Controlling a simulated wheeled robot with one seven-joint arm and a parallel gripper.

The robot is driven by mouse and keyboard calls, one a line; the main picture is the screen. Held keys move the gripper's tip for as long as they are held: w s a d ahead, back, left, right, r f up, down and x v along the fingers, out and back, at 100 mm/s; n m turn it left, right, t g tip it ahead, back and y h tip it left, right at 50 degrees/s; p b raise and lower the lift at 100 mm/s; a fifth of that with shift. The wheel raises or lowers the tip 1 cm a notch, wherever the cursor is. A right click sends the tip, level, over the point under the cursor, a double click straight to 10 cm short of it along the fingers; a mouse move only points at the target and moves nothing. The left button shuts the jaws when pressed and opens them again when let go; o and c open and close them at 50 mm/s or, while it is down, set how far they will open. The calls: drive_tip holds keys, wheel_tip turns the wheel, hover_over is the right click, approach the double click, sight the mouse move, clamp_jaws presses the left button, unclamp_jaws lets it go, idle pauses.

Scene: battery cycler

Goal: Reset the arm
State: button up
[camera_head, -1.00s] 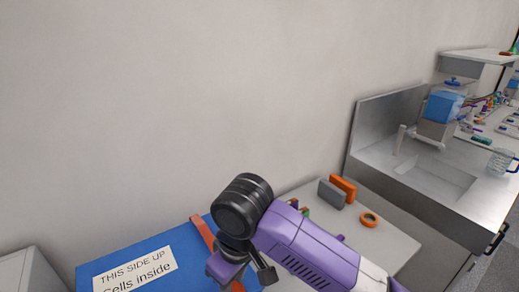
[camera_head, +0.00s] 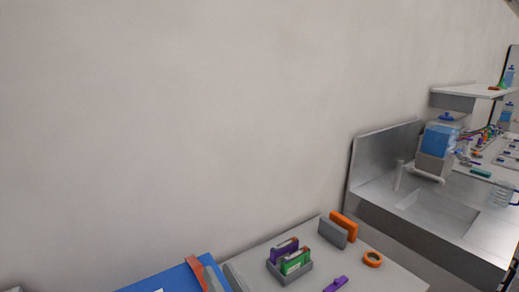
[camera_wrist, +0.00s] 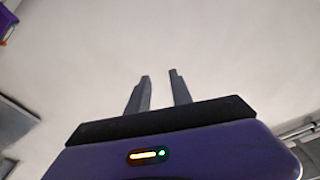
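My gripper (camera_wrist: 160,78) shows in the wrist view with its two grey fingers apart and nothing between them. Behind the fingers is only a pale, plain surface. My arm and gripper do not show in the head view now.
In the head view, a blue box (camera_head: 178,282) with an orange-and-grey item (camera_head: 203,274) on it is at the bottom. To its right, a table (camera_head: 385,282) bears a grey holder (camera_head: 289,271) with purple and green items, and an orange ring (camera_head: 373,259). A sink (camera_head: 437,212) stands further right.

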drive_tip(key=s+d+f+m+t+h, duration=0.25)
drive_tip(key=s+d+f+h, duration=0.2)
drive_tip(key=s+d, duration=0.4)
drive_tip(key=s+d+f+m+t+h, duration=0.1)
drive_tip(key=s+d+f+m+h, duration=0.3)
drive_tip(key=s+d, duration=0.45)
drive_tip(key=s+d+f+n+g+h+b, duration=0.1)
drive_tip(key=s+d+f+n+g, duration=0.1)
drive_tip(key=s, duration=0.7)
drive_tip(key=s+d+f+n+g+h+b, duration=0.1)
drive_tip(key=s+d+f+n+g, duration=0.1)
drive_tip(key=s+d+f, duration=0.3)
drive_tip(key=s+d+g, duration=0.1)
drive_tip(key=s+d, duration=0.1)
drive_tip(key=s, duration=0.2)
drive_tip(key=shift+s+d+f, duration=0.2)
drive_tip(key=shift+d+f, duration=0.05)
drive_tip(key=shift+d, duration=0.05)
